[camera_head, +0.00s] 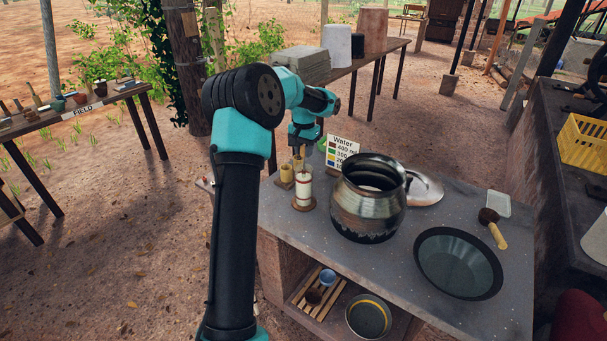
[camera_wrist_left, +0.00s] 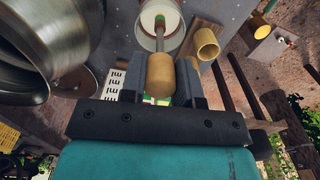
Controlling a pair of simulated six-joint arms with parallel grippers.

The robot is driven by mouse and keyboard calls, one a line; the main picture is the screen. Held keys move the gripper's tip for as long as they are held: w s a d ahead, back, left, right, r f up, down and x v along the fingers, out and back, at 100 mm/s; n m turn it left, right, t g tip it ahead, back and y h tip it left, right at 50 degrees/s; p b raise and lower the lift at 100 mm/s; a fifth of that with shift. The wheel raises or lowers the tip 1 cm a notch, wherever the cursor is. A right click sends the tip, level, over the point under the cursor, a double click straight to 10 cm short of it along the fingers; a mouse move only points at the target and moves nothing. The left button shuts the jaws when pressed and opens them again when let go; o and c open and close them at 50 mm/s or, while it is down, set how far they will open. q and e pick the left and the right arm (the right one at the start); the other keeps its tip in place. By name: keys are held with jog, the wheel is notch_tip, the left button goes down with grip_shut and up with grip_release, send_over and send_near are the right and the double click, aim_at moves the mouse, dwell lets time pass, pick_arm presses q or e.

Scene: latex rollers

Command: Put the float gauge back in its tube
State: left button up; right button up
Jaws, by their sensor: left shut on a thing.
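My left gripper (camera_head: 299,150) is shut on the wooden bulb of the float gauge (camera_wrist_left: 160,76), which also shows in the head view (camera_head: 298,164). Its thin stem points away from the gripper toward the open mouth of a white cylinder (camera_wrist_left: 145,36). In the head view the white cylinder (camera_head: 304,190) stands upright on a wooden base, just below the gauge. I cannot tell whether the stem tip is inside the mouth. A hollow tan tube (camera_wrist_left: 207,44) stands beside the cylinder, open end showing; it is also in the head view (camera_head: 286,175). My right gripper is not in view.
A large metal pot (camera_head: 367,205) stands close to the right of the cylinder, with a lid (camera_head: 425,188) behind it. A water card (camera_head: 342,152) stands behind. A dark basin (camera_head: 458,263) and a brush (camera_head: 493,228) lie farther right on the grey table (camera_head: 400,275).

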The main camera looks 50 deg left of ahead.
pick_arm(q)
jog(key=shift+r, duration=0.1)
dwell(0.3)
notch_tip(320, 180, up, 15)
dwell(1.2)
